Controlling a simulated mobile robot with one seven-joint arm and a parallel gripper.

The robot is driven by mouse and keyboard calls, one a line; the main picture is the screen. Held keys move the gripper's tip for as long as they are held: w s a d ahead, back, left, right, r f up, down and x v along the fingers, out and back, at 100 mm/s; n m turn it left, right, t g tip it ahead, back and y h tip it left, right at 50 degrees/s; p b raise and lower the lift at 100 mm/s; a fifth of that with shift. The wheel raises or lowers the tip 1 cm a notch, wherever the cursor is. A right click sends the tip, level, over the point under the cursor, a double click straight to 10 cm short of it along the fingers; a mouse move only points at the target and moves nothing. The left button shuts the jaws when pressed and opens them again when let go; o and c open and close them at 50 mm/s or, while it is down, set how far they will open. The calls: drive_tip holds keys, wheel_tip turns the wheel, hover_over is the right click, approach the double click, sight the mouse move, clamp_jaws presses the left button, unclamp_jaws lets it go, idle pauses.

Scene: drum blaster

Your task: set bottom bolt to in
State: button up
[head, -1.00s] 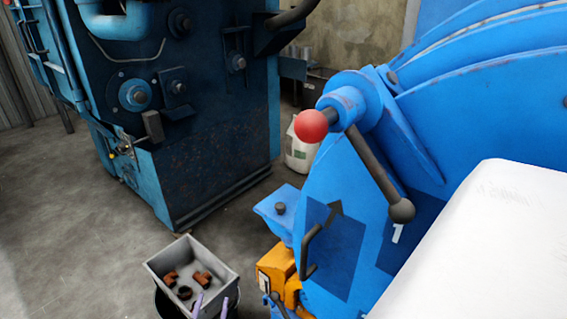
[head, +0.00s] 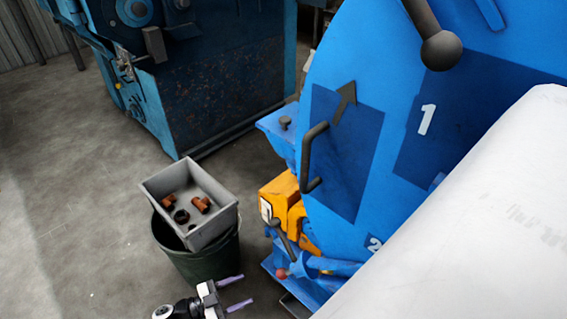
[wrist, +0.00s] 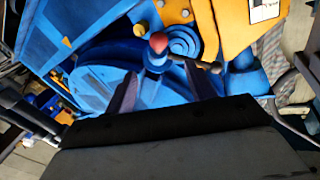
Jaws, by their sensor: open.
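The bottom bolt has a red knob (head: 283,273) at the low left edge of the blue drum machine (head: 345,150), beside a dark lever (head: 283,238). In the wrist view the red knob (wrist: 158,42) stands out from a blue round housing, roughly in line with the gap between my fingers. My gripper (head: 246,289) is open and empty, to the left of the knob in the head view. Its two purple-grey fingers also show in the wrist view (wrist: 162,70). I see no contact with the knob; the remaining depth is hard to judge.
A grey tray (head: 232,222) with several rusty fittings sits on a dark green bin (head: 215,262), close behind my gripper. A yellow block (head: 283,195) is just above the bolt. A bent dark handle (head: 309,160) juts from the drum. Open floor (head: 80,240) lies left.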

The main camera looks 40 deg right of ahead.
drive_tip(key=x, duration=1.4)
drive_tip(key=shift+a+f+p, duration=0.1)
drive_tip(key=shift+f+p, duration=0.25)
drive_tip(key=shift+p, duration=0.05)
drive_tip(key=shift+r, duration=0.1)
clamp_jaws()
